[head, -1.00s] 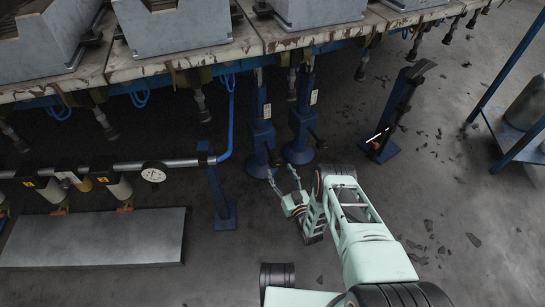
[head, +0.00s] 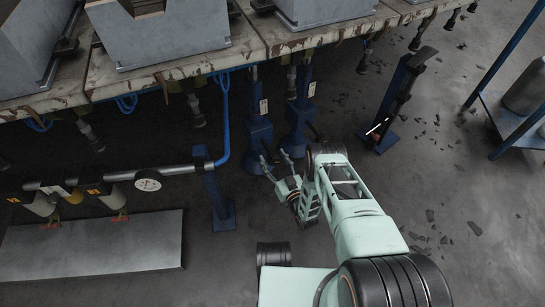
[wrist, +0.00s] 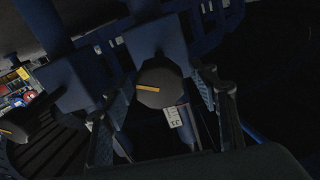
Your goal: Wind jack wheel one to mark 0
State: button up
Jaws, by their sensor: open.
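Two blue screw jacks stand under the table edge in the head view, a left jack (head: 258,132) and a right jack (head: 299,115). In the wrist view a dark rounded wheel (wrist: 152,92) with an orange mark line is near the middle, in front of a blue jack body. A second dark wheel (wrist: 12,132) with an orange mark is at the left edge. A white tag (wrist: 173,117) hangs below the middle wheel; its lettering is unclear. My gripper (head: 274,159) is open at the jacks' feet. In the wrist view its fingers flank the middle wheel; contact cannot be told.
The table (head: 165,73) with grey mould boxes overhangs the jacks. A pipe with a gauge (head: 148,180) and a blue post (head: 216,195) stand to the left. A blue stand (head: 398,100) is at the right. Debris lies on open floor at the right.

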jog(key=shift+c, duration=0.6)
jog(key=c, duration=1)
jog(key=shift+c, duration=0.2)
jog(key=shift+n, duration=0.3)
